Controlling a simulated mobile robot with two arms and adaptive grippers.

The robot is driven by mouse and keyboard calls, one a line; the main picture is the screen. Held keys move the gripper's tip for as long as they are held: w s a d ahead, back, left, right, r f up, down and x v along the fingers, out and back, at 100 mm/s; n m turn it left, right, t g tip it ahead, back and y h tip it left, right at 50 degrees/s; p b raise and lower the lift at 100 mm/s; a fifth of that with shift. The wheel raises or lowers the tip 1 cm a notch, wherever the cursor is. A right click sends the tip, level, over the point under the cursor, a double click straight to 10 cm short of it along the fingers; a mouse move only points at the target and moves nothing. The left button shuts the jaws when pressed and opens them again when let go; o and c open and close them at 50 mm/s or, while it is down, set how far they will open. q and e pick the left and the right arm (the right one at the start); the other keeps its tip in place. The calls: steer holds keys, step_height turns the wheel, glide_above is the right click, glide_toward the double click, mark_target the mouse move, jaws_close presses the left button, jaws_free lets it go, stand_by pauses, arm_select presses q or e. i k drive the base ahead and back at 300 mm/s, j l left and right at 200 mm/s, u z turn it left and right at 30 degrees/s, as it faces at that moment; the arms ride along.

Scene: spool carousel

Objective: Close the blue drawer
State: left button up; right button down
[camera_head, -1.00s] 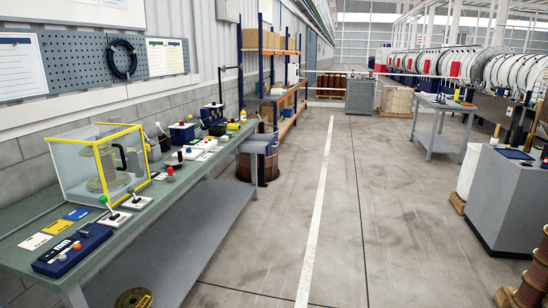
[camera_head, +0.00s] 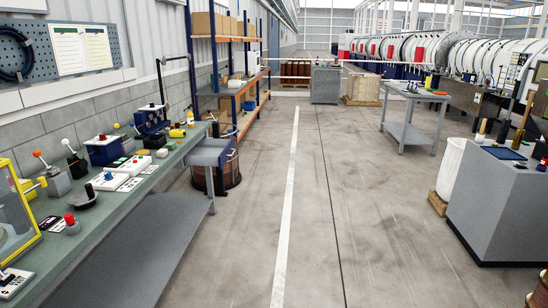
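At the far end of the long bench on the left, a drawer with a blue front (camera_head: 228,154) stands out past the bench's right side. Its grey body shows between the bench and the blue front, so it is open. What lies inside it is too small to tell. Neither of my grippers is in view.
The green-topped bench (camera_head: 122,212) holds several levers, boxes and knobs, with a yellow-framed case (camera_head: 18,215) at the left edge. A brown drum (camera_head: 222,176) stands just beyond the drawer. The floor right of the bench is clear up to a grey cabinet (camera_head: 500,210).

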mark_target(215, 152)
steer(key=i, duration=2.05)
